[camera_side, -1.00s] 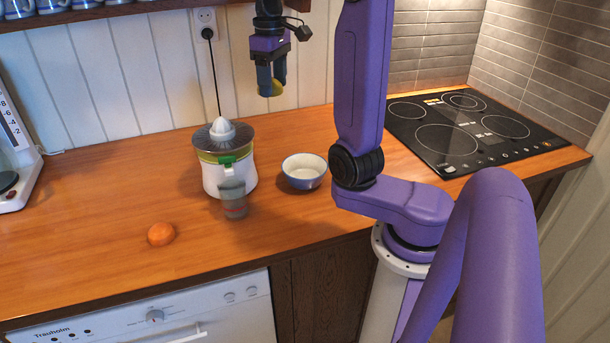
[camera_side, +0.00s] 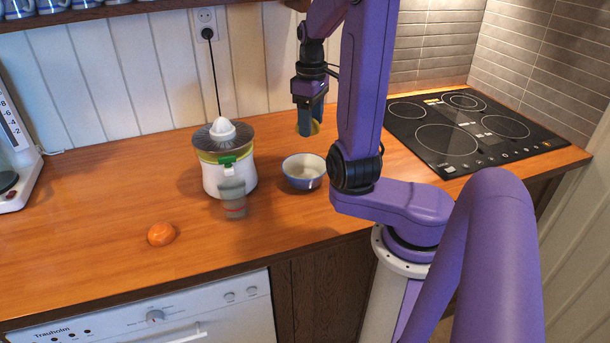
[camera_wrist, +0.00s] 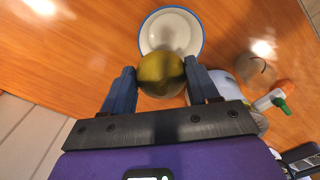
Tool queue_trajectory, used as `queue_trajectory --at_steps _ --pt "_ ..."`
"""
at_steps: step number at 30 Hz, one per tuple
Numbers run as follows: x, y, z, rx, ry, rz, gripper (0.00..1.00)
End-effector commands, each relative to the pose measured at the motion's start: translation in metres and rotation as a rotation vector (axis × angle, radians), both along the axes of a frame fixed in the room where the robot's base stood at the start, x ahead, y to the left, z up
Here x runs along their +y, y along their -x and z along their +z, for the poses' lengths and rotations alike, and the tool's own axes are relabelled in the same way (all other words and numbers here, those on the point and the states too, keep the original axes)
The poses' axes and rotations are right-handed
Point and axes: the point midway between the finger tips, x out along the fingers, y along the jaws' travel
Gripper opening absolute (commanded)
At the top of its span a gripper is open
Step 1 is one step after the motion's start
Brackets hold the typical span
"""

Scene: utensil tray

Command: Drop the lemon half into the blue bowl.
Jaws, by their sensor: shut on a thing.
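My gripper (camera_side: 309,128) is shut on the yellow lemon half (camera_wrist: 161,75), which sits between the two blue fingers in the wrist view. In the side view the lemon half is mostly hidden by a finger, with only a thin yellow edge (camera_side: 316,128) showing. The blue bowl (camera_side: 304,172), white inside, stands on the counter below the gripper. In the wrist view the bowl (camera_wrist: 171,17) lies just beyond the lemon half, which overlaps its near rim. The lemon half is held in the air above the counter.
A citrus juicer (camera_side: 226,160) stands left of the bowl, with a clear cup (camera_side: 233,198) at its spout. An orange fruit half (camera_side: 161,234) lies at the front left. A black hob (camera_side: 470,130) is at the right. The counter's front left is mostly clear.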

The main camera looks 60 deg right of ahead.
Motion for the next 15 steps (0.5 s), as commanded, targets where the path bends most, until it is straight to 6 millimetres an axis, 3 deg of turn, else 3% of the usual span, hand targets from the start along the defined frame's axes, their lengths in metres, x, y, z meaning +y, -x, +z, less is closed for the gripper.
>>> queue_trajectory --at_steps 9,15 --pt "0.001 0.001 -0.035 0.003 -0.003 -0.001 0.29" --pt "0.0 0.0 -0.047 0.001 -0.001 0.0 0.29"
